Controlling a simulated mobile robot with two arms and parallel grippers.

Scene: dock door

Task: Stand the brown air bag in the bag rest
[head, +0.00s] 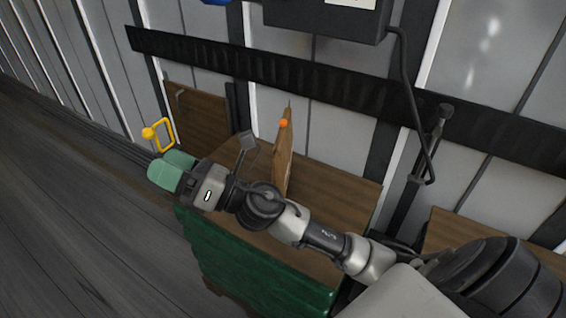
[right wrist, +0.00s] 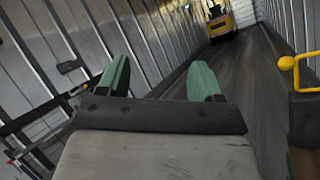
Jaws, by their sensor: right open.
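The brown air bag (head: 284,158) stands upright, seen nearly edge-on, above the brown top in the middle of the head view. An orange spot (head: 284,123) shows near its top. Its lower end is partly behind my right arm, and I cannot make out a bag rest around it. My right gripper (head: 169,170) has green fingers and is to the left of the bag, apart from it. In the right wrist view the fingers (right wrist: 161,82) are spread with nothing between them. My left gripper is not in view.
The brown top (head: 335,190) sits over a green-sided stack (head: 235,260). A yellow loop handle (head: 163,133) stands close to my right gripper; it also shows in the wrist view (right wrist: 298,66). A yellow vehicle (right wrist: 221,22) is far back. The floor (head: 70,200) at left is clear.

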